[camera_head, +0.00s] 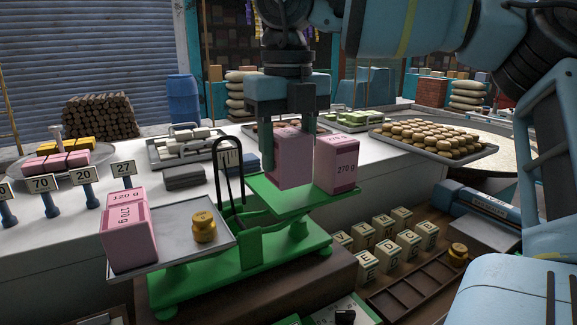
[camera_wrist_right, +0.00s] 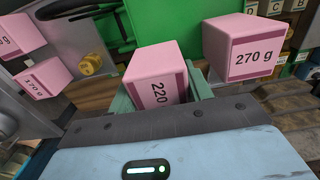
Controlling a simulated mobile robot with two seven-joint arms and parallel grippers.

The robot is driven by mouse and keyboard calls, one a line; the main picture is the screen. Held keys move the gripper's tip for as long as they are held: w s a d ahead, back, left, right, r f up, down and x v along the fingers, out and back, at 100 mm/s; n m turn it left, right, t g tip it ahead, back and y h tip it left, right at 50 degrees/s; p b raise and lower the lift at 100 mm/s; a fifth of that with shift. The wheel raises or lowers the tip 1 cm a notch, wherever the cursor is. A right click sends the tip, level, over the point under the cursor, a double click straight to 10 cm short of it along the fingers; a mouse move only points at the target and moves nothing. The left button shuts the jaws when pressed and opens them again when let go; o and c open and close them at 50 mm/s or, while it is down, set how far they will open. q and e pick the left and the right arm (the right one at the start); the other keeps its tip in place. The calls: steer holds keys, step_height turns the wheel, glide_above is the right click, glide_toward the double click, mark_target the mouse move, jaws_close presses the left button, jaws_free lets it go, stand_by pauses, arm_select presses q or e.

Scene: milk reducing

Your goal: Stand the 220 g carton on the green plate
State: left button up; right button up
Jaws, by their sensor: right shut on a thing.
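The pink 220 g carton (camera_head: 289,172) is upright between the fingers of my right gripper (camera_head: 288,148), over the left part of the green plate (camera_head: 312,204). Its label shows in the right wrist view (camera_wrist_right: 156,77), where the gripper is shut on it. I cannot tell whether its base touches the plate. The pink 270 g carton (camera_head: 337,164) stands on the same plate, just right of the held carton; it also shows in the right wrist view (camera_wrist_right: 246,49). My left gripper is not in view.
The scale's grey plate (camera_head: 180,219) on the left bears pink 120 g and 170 g cartons (camera_head: 128,230) and a brass weight (camera_head: 204,227). Lettered blocks (camera_head: 386,240) and a wooden compartment tray (camera_head: 412,291) lie to the right. A biscuit tray (camera_head: 433,141) is behind.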

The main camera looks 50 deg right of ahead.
mark_target(287, 168)
steer(key=shift+w+d, duration=0.2)
steer(key=shift+f, duration=0.35)
steer(key=shift+w+f+p, duration=0.1)
steer(key=shift+f+p, duration=0.2)
steer(key=shift+f, duration=1.1)
